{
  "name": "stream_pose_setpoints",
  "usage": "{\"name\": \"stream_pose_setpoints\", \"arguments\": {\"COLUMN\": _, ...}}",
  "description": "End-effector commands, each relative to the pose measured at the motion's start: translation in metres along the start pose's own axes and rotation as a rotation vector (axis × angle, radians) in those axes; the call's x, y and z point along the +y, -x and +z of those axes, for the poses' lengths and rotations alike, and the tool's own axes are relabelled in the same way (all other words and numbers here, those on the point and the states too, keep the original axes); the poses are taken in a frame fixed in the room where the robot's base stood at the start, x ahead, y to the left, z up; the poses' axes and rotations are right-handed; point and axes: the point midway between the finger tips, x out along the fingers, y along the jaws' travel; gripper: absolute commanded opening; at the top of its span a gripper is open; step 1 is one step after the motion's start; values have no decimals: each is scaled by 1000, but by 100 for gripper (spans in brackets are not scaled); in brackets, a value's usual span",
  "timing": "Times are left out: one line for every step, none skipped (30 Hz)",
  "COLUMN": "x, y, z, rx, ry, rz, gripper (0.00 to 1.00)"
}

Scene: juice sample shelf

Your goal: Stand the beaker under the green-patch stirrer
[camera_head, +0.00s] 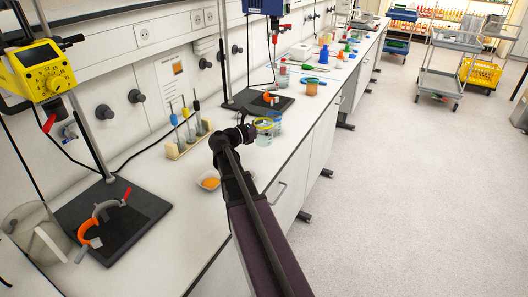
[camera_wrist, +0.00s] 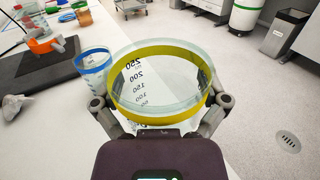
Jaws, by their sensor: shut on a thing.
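A clear beaker with a yellow band (camera_head: 264,138) is held upright in my gripper (camera_head: 250,130) over the bench. In the wrist view the beaker (camera_wrist: 162,48) fills the middle, with the fingers of my gripper (camera_wrist: 161,103) closed on both sides of it. A yellow overhead stirrer (camera_head: 42,70) is on a stand at the left, above a dark base plate (camera_head: 160,225). A dark blue stirrer (camera_head: 265,6) is on a stand farther back, above another dark base (camera_head: 243,100). I cannot make out a green patch on either.
A blue-banded beaker (camera_wrist: 95,62) stands close beside the held one. A rack with stirring shafts (camera_head: 187,140) and a small dish with orange contents (camera_head: 209,181) are on the bench. An orange clamp ring (camera_head: 87,231) and a glass vessel (camera_head: 30,225) are at the left base.

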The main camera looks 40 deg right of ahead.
Motion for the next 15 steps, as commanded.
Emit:
{"name": "stream_pose_setpoints", "arguments": {"x": -18, "y": 6, "z": -8, "rx": -1, "ry": 0, "rz": -3, "gripper": 33}}
{"name": "stream_pose_setpoints", "arguments": {"x": -25, "y": 9, "z": -10, "rx": -1, "ry": 0, "rz": -5, "gripper": 33}}
{"name": "stream_pose_setpoints", "arguments": {"x": -34, "y": 12, "z": -12, "rx": -1, "ry": 1, "rz": -8, "gripper": 33}}
{"name": "stream_pose_setpoints", "arguments": {"x": -40, "y": 14, "z": -14, "rx": -1, "ry": 1, "rz": -11, "gripper": 33}}
{"name": "stream_pose_setpoints", "arguments": {"x": -46, "y": 17, "z": -16, "rx": -1, "ry": 1, "rz": -13, "gripper": 33}}
{"name": "stream_pose_setpoints", "arguments": {"x": -54, "y": 19, "z": -18, "rx": -1, "ry": 1, "rz": -16, "gripper": 33}}
{"name": "stream_pose_setpoints", "arguments": {"x": -59, "y": 21, "z": -20, "rx": -1, "ry": 1, "rz": -18, "gripper": 33}}
{"name": "stream_pose_setpoints", "arguments": {"x": -64, "y": 23, "z": -21, "rx": -1, "ry": 1, "rz": -20, "gripper": 33}}
{"name": "stream_pose_setpoints", "arguments": {"x": -69, "y": 25, "z": -23, "rx": -1, "ry": 1, "rz": -21, "gripper": 33}}
{"name": "stream_pose_setpoints", "arguments": {"x": -73, "y": 26, "z": -24, "rx": -1, "ry": 1, "rz": -23, "gripper": 33}}
{"name": "stream_pose_setpoints", "arguments": {"x": -76, "y": 28, "z": -24, "rx": -1, "ry": 1, "rz": -24, "gripper": 33}}
{"name": "stream_pose_setpoints", "arguments": {"x": -80, "y": 29, "z": -25, "rx": -1, "ry": 1, "rz": -25, "gripper": 33}}
{"name": "stream_pose_setpoints", "arguments": {"x": -82, "y": 30, "z": -26, "rx": -1, "ry": 1, "rz": -26, "gripper": 33}}
{"name": "stream_pose_setpoints", "arguments": {"x": -83, "y": 30, "z": -26, "rx": -1, "ry": 1, "rz": -27, "gripper": 33}}
{"name": "stream_pose_setpoints", "arguments": {"x": -85, "y": 31, "z": -26, "rx": -1, "ry": 1, "rz": -28, "gripper": 33}}
